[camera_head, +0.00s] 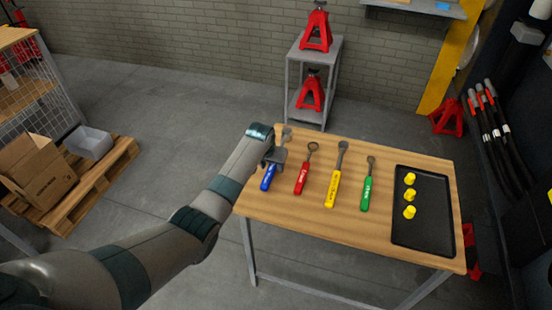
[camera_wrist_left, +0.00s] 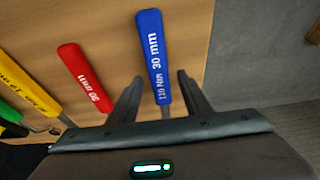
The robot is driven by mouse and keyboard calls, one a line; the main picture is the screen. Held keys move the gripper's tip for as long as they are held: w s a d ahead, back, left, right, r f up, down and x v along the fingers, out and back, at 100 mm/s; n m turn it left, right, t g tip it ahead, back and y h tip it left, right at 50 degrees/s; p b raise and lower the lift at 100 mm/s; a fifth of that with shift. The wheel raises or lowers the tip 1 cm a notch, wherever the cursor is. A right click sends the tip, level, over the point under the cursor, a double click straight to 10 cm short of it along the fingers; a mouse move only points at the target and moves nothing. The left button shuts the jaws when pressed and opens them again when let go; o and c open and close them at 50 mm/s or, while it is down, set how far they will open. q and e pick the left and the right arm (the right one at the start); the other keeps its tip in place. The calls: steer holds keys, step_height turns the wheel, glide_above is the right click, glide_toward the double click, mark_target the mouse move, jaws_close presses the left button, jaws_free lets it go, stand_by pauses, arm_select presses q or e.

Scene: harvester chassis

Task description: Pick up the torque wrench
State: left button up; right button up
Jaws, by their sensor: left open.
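Several wrench-like tools lie in a row on the wooden table (camera_head: 300,213). The leftmost has a blue handle (camera_head: 267,178) marked "110 Nm 30 mm", readable on the blue handle in the left wrist view (camera_wrist_left: 152,45). My left gripper (camera_head: 274,157) is over this blue tool and hides its middle; its grey head (camera_head: 286,132) shows beyond. In the left wrist view, my open fingers (camera_wrist_left: 159,80) are on either side of the blue handle, with gaps to both. Whether they are down at its height I cannot tell. My right gripper is not in view.
Red (camera_head: 302,181), yellow (camera_head: 332,190) and green (camera_head: 366,195) handled tools lie to the right. A black tray (camera_head: 425,233) with yellow pieces is at the table's right. A grey shelf stand with red jacks (camera_head: 316,30) stands behind. The table's front left is clear.

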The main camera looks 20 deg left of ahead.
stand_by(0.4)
arm_select(q)
jaws_close()
steer(key=shift+w+r, duration=0.1)
steer(key=shift+r, duration=0.1)
